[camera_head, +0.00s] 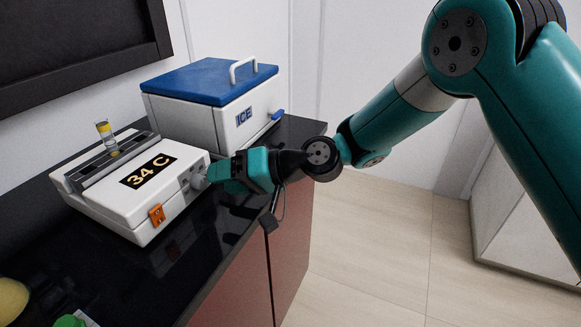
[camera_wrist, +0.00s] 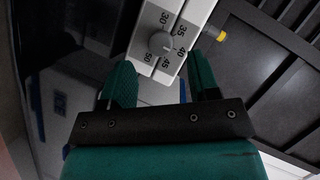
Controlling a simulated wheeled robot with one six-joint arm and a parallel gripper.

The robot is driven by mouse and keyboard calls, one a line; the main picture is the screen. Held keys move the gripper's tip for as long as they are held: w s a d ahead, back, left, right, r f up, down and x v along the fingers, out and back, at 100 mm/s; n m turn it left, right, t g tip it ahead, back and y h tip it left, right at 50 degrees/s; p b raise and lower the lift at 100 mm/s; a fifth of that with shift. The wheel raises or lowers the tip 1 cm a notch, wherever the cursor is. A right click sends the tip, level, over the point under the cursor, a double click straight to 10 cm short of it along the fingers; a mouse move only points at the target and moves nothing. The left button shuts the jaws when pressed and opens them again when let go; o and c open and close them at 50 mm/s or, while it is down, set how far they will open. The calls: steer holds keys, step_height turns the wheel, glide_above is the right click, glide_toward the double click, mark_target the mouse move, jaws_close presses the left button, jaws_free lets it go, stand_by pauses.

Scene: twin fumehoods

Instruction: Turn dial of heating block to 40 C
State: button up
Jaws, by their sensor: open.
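The heating block (camera_head: 110,215) is a white box on the black bench, with a display (camera_head: 148,171) reading 34 C. Its round dial (camera_head: 198,181) is on the side facing my gripper. In the wrist view the grey dial (camera_wrist: 162,43) sits among printed numbers 30, 35, 40, 45 and 50. My gripper (camera_head: 208,178) is at the dial in the head view. In the wrist view my open gripper (camera_wrist: 160,78) has one green finger on each side of the dial's line. I cannot tell whether the fingers touch the dial.
An orange switch (camera_head: 157,214) is on the block's front. A vial with yellow content (camera_head: 104,131) stands in the block's top. A white ICE box (camera_head: 215,110) with a blue lid stands behind. Bottles are partly seen at lower left. Open floor lies to the right.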

steer(key=b+v, duration=0.1)
steer(key=v, duration=1.2)
steer(key=shift+d+b, duration=0.35)
steer(key=shift+s, duration=0.1)
